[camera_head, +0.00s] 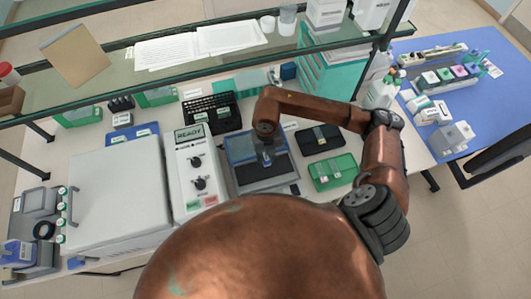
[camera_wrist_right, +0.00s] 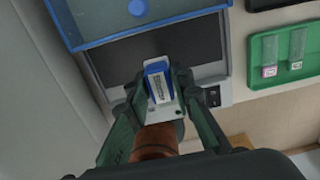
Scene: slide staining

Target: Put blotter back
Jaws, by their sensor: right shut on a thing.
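My right gripper (camera_head: 267,157) is over the dark bed of a flat device (camera_head: 266,191) with a blue see-through lid, in the middle of the bench. In the right wrist view my right gripper (camera_wrist_right: 163,97) has its fingers on both sides of a small blue and white labelled block (camera_wrist_right: 158,82), which looks like the blotter. It is shut on this block. The device's dark bed (camera_wrist_right: 120,62) and raised blue lid (camera_wrist_right: 103,22) lie just beyond the block. I cannot tell whether the block touches the bed. My left gripper is not in view.
A green slide tray (camera_head: 332,172) and a black tray (camera_head: 319,138) lie right of the device. A control box reading READY (camera_head: 190,170) stands close on its left, beside a large white box (camera_head: 120,195). A glass shelf (camera_head: 120,73) spans the back.

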